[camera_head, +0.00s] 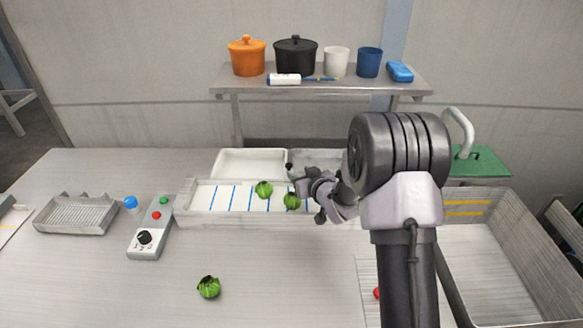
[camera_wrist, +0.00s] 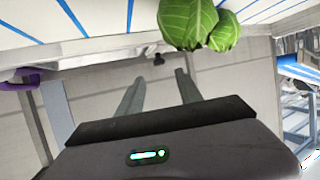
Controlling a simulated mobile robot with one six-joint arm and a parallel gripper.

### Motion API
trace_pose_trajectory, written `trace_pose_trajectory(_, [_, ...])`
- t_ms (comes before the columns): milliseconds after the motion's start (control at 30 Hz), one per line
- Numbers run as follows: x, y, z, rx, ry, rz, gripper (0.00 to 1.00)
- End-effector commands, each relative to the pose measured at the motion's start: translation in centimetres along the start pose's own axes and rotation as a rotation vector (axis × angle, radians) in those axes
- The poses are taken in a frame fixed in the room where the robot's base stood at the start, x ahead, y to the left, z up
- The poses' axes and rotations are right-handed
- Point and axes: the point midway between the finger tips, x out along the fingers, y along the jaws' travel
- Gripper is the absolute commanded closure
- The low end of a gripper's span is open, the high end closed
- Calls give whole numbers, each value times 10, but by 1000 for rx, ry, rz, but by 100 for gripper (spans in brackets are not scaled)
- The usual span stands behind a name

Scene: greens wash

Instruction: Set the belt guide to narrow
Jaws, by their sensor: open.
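The belt (camera_head: 222,198) is a white strip with blue cross lines inside a pale frame, and it also shows upside down along the top of the wrist view (camera_wrist: 112,14). A small dark knob (camera_wrist: 158,59) sits near the belt's edge in the wrist view, seen between my fingers; I cannot tell for sure that it is the belt guide's handle. My gripper (camera_wrist: 158,90) is open and empty. In the head view my gripper (camera_head: 300,182) is over the belt's back side, right of middle. The guide's setting cannot be read.
Two green heads (camera_head: 264,189) (camera_head: 291,201) lie on the belt close to my gripper. Another head (camera_head: 208,287) lies on the table. A control box (camera_head: 150,232) with a black dial stands left of the belt. White trays (camera_head: 248,157) stand behind; a large basin (camera_head: 490,265) is at right.

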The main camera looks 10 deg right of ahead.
Motion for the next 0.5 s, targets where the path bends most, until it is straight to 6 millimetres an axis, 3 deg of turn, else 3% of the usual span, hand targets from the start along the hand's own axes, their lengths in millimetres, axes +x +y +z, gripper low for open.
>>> trace_pose_trajectory(200, [56, -1, 2, -1, 0, -1, 57])
trace_pose_trajectory(333, [75, 0, 1, 0, 0, 0, 57])
trace_pose_trajectory(500, [84, 0, 0, 0, 0, 1, 57])
